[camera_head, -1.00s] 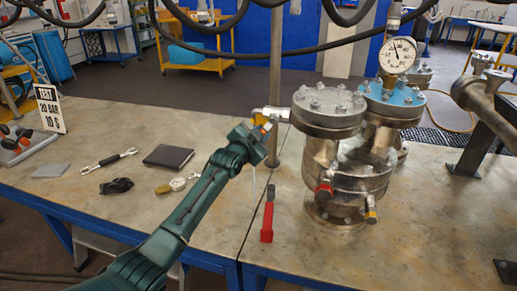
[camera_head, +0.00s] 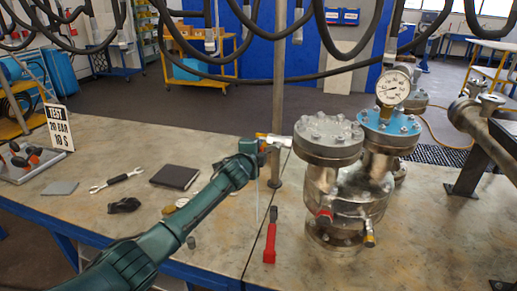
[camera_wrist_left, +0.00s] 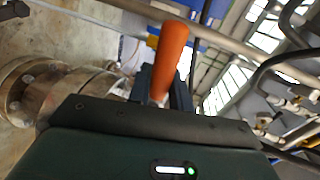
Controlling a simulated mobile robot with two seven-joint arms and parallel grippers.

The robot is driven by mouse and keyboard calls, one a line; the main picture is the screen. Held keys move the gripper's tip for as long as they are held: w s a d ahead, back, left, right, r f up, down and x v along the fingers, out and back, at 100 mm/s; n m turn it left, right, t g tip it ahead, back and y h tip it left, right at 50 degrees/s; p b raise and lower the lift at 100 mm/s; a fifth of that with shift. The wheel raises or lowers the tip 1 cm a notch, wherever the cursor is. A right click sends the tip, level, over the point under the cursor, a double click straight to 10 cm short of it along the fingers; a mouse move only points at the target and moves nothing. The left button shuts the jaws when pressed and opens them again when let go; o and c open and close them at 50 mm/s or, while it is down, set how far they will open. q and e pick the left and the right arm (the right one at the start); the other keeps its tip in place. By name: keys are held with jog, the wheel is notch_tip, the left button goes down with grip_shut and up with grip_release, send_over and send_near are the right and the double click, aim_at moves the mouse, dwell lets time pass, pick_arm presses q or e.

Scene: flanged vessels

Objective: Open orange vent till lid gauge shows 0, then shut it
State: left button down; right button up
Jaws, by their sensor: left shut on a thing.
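My left gripper (camera_head: 262,148) is shut on the orange vent handle (camera_wrist_left: 170,55), which stands up between the fingers in the left wrist view. In the head view, the gripper hides most of the handle, beside a metal fitting at the thin vertical post. The gauge (camera_head: 393,87) has a round white dial and stands on the blue lid (camera_head: 388,126) of the rear vessel. Its needle looks dark and nearly level, but the numbers are too small to read. A second vessel with a grey flanged lid (camera_head: 328,132) stands in front. My right gripper is not in view.
A red-handled tool (camera_head: 270,240) lies on the bench before the vessels. Red (camera_head: 324,215) and yellow (camera_head: 370,238) tipped fittings stick out from the front vessel. A wrench (camera_head: 116,180), a dark book (camera_head: 175,176) and a test sign (camera_head: 59,127) are on the left. Black hoses hang overhead.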

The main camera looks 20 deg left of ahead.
pick_arm(q)
jog(key=shift+r+m, duration=0.35)
jog(key=shift+m, duration=0.05)
jog(key=c, duration=1.3)
grip_release()
jog(key=shift+f, duration=0.1)
jog(key=s+r, duration=0.1)
jog(key=s, duration=0.7)
jog(key=s+r+p, duration=0.1)
jog(key=s, duration=0.4)
jog(key=shift+a+r, duration=0.25)
jog(key=shift+r, duration=0.05)
jog(key=s+d+f+n+g+h, duration=0.1)
jog(key=s+d+f+n+g, duration=0.15)
jog(key=s+f, duration=0.6)
jog(key=s+d+f+n+g, duration=0.1)
jog(key=s+f+n, duration=0.3)
jog(key=s, duration=0.4)
jog(key=s+f+n+h, duration=0.1)
jog(key=s+f+n, duration=0.4)
jog(key=s, duration=0.3)
jog(key=s+d+f+n+g, duration=0.1)
jog(key=s+f+n, duration=0.3)
jog(key=s+f, duration=0.3)
jog(key=shift+s+d+f+g, duration=0.1)
jog(key=shift+s+d+g, duration=0.25)
jog(key=shift+s, duration=0.25)
